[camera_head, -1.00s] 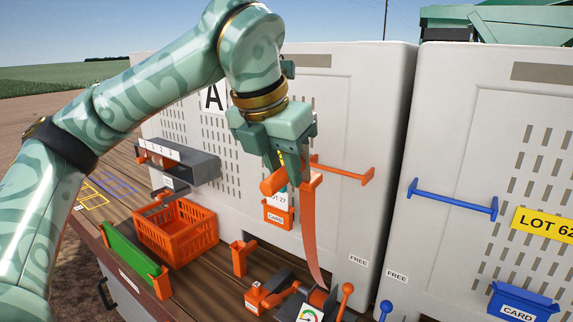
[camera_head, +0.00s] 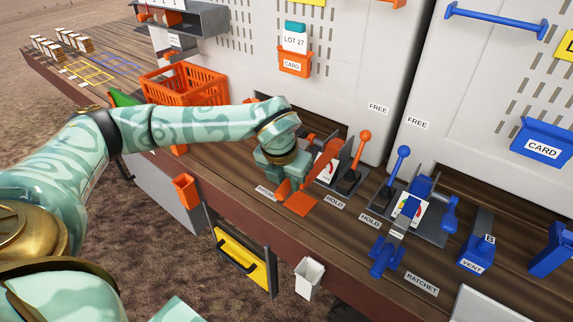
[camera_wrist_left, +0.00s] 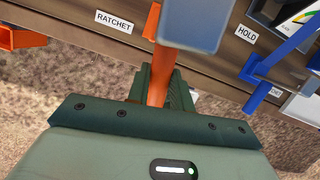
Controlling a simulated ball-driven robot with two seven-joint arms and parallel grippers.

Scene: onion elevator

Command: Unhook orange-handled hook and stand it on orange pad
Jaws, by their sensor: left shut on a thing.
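Only part of the orange handle shows beside the jaws. In the left wrist view an orange length of it (camera_wrist_left: 157,80) runs down between my fingers, below a grey-blue block. My right gripper is not in view.
An orange lever (camera_head: 364,137) stands right of the gripper, and a blue lever (camera_head: 403,152) and blue ratchet (camera_head: 410,208) farther right. An orange crate (camera_head: 185,85) stands at back left. A white holder (camera_head: 308,279) hangs off the deck's front edge.

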